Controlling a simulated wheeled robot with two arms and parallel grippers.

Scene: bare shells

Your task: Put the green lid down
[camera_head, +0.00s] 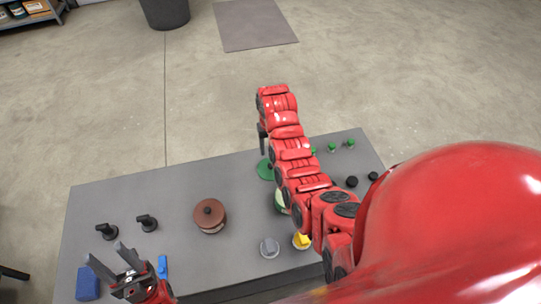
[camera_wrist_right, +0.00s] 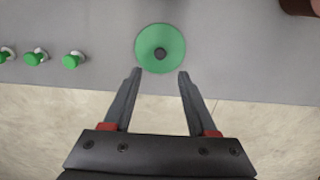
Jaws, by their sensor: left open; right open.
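The green lid (camera_wrist_right: 149,58), a round disc with a dark knob, lies flat on the grey table near its far edge. It also shows in the head view (camera_head: 264,170), partly hidden by my right arm. My right gripper (camera_wrist_right: 160,72) is open and empty, with its fingertips by the lid's near rim in the right wrist view. In the head view this gripper is mostly hidden behind my arm. My left gripper (camera_head: 112,256) is open and empty over the table's left front.
A brown lidded pot (camera_head: 211,218), black-handled items (camera_head: 147,222), a blue block (camera_head: 88,284), a grey piece (camera_head: 270,247) and a yellow piece (camera_head: 302,241) stand on the table. Small green knobs (camera_head: 332,148) and black knobs (camera_head: 352,181) sit at right. The table's far left is clear.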

